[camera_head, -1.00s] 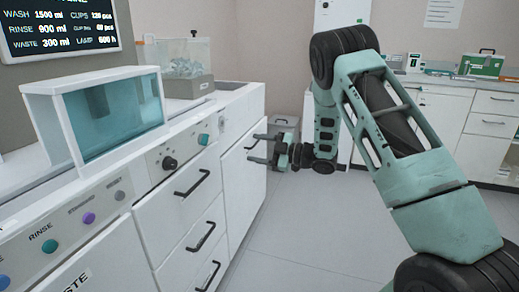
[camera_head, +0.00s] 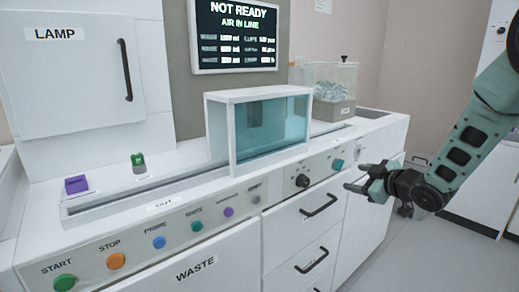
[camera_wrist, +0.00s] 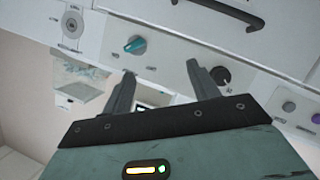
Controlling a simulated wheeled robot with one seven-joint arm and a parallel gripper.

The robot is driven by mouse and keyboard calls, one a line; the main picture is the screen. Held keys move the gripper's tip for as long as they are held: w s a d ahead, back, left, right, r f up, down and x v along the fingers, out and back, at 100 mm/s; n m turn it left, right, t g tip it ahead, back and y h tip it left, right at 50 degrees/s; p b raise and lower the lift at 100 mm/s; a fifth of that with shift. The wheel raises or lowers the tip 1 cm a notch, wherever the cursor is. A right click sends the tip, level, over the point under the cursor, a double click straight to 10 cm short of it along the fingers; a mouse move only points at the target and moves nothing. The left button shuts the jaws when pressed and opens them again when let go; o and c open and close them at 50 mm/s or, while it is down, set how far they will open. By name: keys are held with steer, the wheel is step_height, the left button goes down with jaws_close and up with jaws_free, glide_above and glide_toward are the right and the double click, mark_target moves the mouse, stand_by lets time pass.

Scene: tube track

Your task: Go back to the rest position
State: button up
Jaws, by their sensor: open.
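My gripper (camera_head: 354,178) is open and empty at the right of the head view, in the air in front of the white machine's (camera_head: 235,205) drawer fronts. My green arm reaches in from the right edge. In the wrist view my two dark fingers (camera_wrist: 162,90) stand apart, with a teal knob (camera_wrist: 135,44) and a black knob (camera_wrist: 221,75) of the panel beyond them. Nothing is between the fingers.
The machine's panel carries a row of coloured buttons, with START (camera_head: 65,283) at the left. A teal-windowed box (camera_head: 270,128) spans the track. A purple block (camera_head: 76,184) and a green-topped piece (camera_head: 138,162) sit at the left. The screen (camera_head: 236,32) reads NOT READY, AIR IN LINE. Open floor (camera_head: 410,260) lies at the right.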

steer(key=s+a+m+g+h, duration=0.3)
steer(key=s+a+g, duration=0.3)
steer(key=s+a, duration=0.9)
steer(key=s+f+g+h, duration=0.15)
steer(key=s+g, duration=0.55)
steer(key=s, duration=2)
step_height(320, 180, up, 18)
steer(key=m+p, duration=0.1)
steer(key=p, duration=1.7)
steer(key=shift+s+d+h, duration=0.2)
steer(key=shift+h, duration=0.25)
